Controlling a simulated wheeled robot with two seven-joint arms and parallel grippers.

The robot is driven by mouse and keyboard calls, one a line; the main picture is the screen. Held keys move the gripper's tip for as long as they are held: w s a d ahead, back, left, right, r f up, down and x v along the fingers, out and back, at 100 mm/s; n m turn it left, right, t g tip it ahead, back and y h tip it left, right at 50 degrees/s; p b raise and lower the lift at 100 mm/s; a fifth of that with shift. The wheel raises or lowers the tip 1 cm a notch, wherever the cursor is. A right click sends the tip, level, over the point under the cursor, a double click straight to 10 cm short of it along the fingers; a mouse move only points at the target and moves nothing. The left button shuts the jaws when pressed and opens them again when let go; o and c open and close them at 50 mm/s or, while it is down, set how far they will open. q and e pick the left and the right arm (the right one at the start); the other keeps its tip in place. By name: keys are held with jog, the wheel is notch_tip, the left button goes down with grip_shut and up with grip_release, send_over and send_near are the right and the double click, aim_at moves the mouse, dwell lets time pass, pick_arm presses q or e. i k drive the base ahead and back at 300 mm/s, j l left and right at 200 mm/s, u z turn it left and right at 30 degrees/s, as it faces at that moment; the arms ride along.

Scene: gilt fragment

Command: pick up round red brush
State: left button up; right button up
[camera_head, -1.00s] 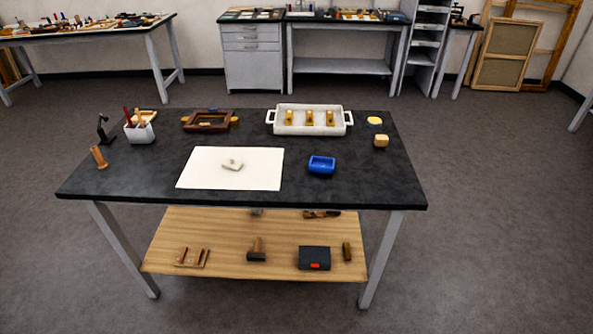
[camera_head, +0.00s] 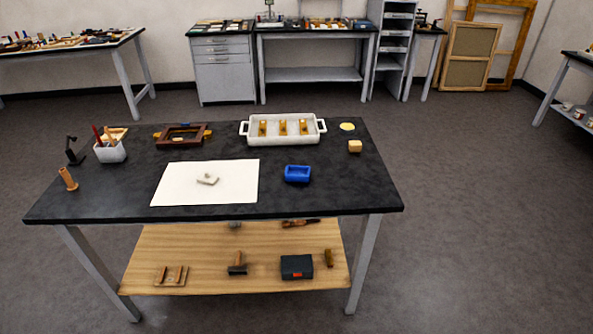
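A red-handled brush (camera_head: 97,134) stands upright in a white square holder (camera_head: 110,152) at the left of the black-topped table (camera_head: 330,196). A second, browner handle (camera_head: 109,134) stands beside it in the same holder. The lower ends of both are hidden inside the holder, so I cannot tell whether the red one is round. Neither of my grippers shows in the head view.
A dark stand (camera_head: 74,150) and a wooden cylinder (camera_head: 67,179) are left of the holder. Open floor (camera_head: 480,230) lies to the right.

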aim_at(96, 133)
jog(key=i+j+u, duration=0.45)
jog(key=i, duration=0.35)
jog(key=i+j+u, duration=0.5)
jog(key=i, duration=0.35)
jog(key=l, duration=0.1)
